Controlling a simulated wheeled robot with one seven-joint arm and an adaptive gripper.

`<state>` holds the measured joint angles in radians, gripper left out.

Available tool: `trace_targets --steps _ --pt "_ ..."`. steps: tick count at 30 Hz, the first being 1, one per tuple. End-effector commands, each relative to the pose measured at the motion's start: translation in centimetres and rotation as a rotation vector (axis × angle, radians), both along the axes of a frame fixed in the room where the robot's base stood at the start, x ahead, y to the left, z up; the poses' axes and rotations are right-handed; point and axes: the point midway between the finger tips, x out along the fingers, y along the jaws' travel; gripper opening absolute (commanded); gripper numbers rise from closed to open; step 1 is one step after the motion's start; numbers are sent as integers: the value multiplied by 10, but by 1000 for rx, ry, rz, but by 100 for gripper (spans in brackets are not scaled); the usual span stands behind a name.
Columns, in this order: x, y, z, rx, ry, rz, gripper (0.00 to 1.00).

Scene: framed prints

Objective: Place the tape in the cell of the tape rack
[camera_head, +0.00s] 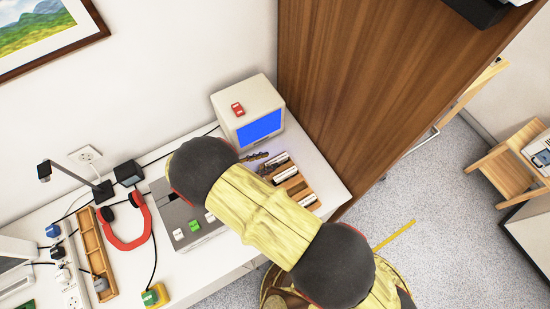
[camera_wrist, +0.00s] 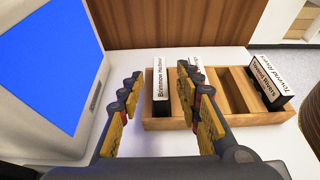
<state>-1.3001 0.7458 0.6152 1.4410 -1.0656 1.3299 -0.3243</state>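The wooden tape rack (camera_wrist: 168,124) stands on the white desk, with several side-by-side cells; it also shows in the head view (camera_head: 297,187). A black tape with a white label (camera_wrist: 159,85) stands upright at its left end. A second labelled tape (camera_wrist: 196,66) is partly hidden behind my right finger. A third tape (camera_wrist: 265,84) leans in the right part of the rack. Cells between the second and third look empty. My gripper (camera_wrist: 163,105) is open, its fingers well apart, with nothing gripped. Its right finger overlaps the rack in the wrist view.
A boxy computer (camera_head: 247,112) with a blue screen stands left of the rack, a small red item (camera_head: 238,109) on top. A brown wooden panel (camera_head: 370,80) rises behind. Red headphones (camera_head: 133,230) and a grey device (camera_head: 172,212) lie left on the desk.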

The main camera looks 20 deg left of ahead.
Motion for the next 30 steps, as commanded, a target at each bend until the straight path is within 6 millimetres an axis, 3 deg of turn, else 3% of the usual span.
trace_targets --steps 9,20,25,30 --pt "-38 31 20 1 1 1 34" --pt "-46 37 24 0 0 0 34" --pt "-34 29 39 41 5 -54 34" --pt "3 -10 96 204 21 -267 34"
